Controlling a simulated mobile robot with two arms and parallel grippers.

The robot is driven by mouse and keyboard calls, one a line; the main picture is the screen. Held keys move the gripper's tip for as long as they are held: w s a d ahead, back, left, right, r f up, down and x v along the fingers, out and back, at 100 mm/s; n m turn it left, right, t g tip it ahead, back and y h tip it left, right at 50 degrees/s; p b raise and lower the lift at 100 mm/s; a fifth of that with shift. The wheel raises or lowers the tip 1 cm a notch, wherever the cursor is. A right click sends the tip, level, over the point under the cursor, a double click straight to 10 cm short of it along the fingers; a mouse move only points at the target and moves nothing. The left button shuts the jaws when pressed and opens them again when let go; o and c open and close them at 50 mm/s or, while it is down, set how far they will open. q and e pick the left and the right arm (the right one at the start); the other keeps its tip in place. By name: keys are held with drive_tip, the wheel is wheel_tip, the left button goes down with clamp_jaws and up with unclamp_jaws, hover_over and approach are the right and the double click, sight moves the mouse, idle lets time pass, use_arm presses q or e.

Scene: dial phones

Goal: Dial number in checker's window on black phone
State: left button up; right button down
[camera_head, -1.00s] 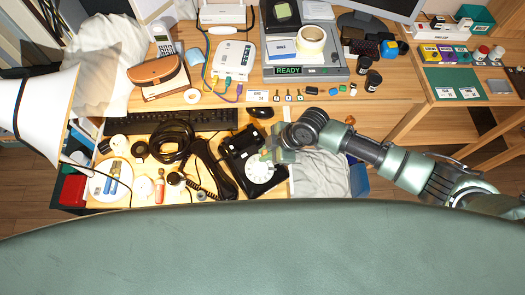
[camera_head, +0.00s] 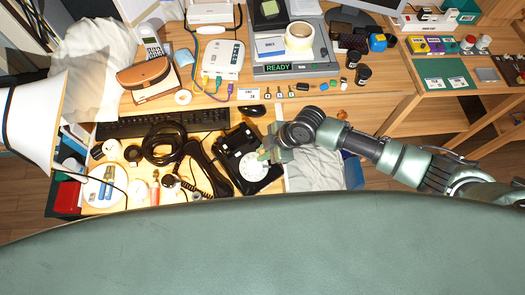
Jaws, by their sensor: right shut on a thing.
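The black phone (camera_head: 236,141) stands on the lower desk surface, with a white round dial (camera_head: 252,168) on its front. Its black handset (camera_head: 207,168) lies off the body, to the left, with a coiled cord. My right gripper (camera_head: 265,156) is at the upper right edge of the dial, shut on a small greenish thing that is mostly hidden by the fingers. I cannot tell whether it touches the dial. A grey device with a lit window (camera_head: 278,67) reading "READY" stands on the upper desk. My left gripper is not in view.
A black keyboard (camera_head: 162,123) and a coiled black cable (camera_head: 163,144) lie left of the phone. A mouse (camera_head: 252,110) lies behind it. Grey cloth (camera_head: 314,168) lies to the right.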

drive_tip(key=shift+s+d+f, duration=0.25)
drive_tip(key=shift+s+d, duration=0.2)
drive_tip(key=shift+s, duration=0.1)
drive_tip(key=shift+s+d+f, duration=0.15)
drive_tip(key=shift+s+f, duration=0.05)
drive_tip(key=shift+s, duration=0.2)
drive_tip(key=shift+s+d+r+p, duration=0.15)
drive_tip(key=shift+r+p, duration=0.25)
drive_tip(key=shift+p, duration=0.2)
drive_tip(key=shift+s+d+r+p, duration=0.15)
drive_tip(key=shift+r+p, duration=0.25)
drive_tip(key=shift+p, duration=0.2)
drive_tip(key=shift+a+r, duration=0.1)
drive_tip(key=shift+a, duration=0.05)
wheel_tip(320, 180, up, 6)
drive_tip(key=s+d+p, duration=0.1)
drive_tip(key=s+p, duration=0.1)
drive_tip(key=p, duration=0.5)
drive_tip(key=shift+s+d, duration=0.25)
drive_tip(key=shift+r, duration=0.1)
